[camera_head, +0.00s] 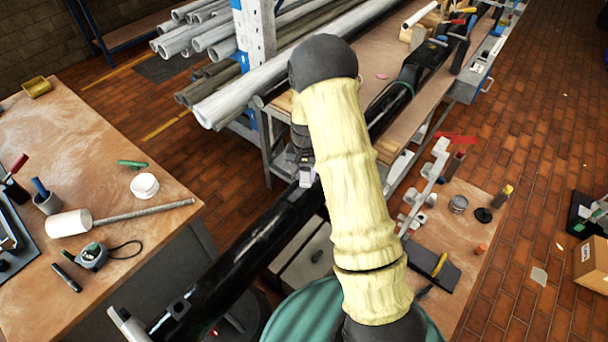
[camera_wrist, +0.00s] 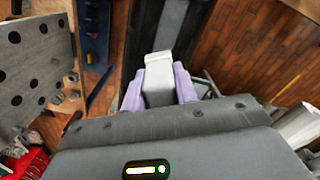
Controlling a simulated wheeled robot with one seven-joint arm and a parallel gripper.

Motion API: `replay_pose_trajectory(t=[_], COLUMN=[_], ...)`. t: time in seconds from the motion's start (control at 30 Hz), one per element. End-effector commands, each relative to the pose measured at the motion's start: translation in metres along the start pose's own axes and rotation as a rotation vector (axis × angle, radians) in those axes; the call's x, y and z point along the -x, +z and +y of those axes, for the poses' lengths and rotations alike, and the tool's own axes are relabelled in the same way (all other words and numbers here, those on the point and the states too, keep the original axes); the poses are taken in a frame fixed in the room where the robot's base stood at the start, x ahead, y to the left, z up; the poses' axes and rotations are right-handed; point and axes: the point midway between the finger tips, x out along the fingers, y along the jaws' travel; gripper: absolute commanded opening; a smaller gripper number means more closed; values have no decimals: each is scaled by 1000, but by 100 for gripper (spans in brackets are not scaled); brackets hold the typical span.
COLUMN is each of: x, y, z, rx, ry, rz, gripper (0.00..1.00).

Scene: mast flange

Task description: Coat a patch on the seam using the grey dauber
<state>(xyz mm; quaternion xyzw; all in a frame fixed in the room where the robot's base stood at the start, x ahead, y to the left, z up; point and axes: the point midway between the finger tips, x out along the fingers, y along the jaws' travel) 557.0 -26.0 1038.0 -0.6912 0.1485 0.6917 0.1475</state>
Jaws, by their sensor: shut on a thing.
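A long black mast (camera_head: 255,245) runs slantwise from the lower left to the upper right of the head view, passing behind my arm. My gripper (camera_head: 306,177) is at the mast in the middle of that view. In the wrist view my gripper (camera_wrist: 158,88) has purple fingers shut on a pale grey block, which looks like the grey dauber (camera_wrist: 158,65). The dark mast (camera_wrist: 143,30) with a lighter grey band lies beyond the dauber's tip. I cannot tell whether the tip touches it. The seam and any coated patch cannot be made out.
Grey pipes (camera_head: 250,85) are racked behind the mast. A lower board (camera_head: 480,195) with small items is at the right. Brick floor (camera_head: 540,130) is open beyond.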

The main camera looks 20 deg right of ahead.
Motion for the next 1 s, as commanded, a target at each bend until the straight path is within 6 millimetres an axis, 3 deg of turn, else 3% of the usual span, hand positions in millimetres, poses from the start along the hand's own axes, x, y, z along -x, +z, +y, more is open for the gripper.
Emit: replay_pose_trajectory(t=[0.17,0.33,1.0], x=[0,28,81], y=[2,2,2], z=[-13,-14,-13], rx=[4,5,4], ry=[0,-1,0], rz=[0,3,0], gripper=[6,6,6])
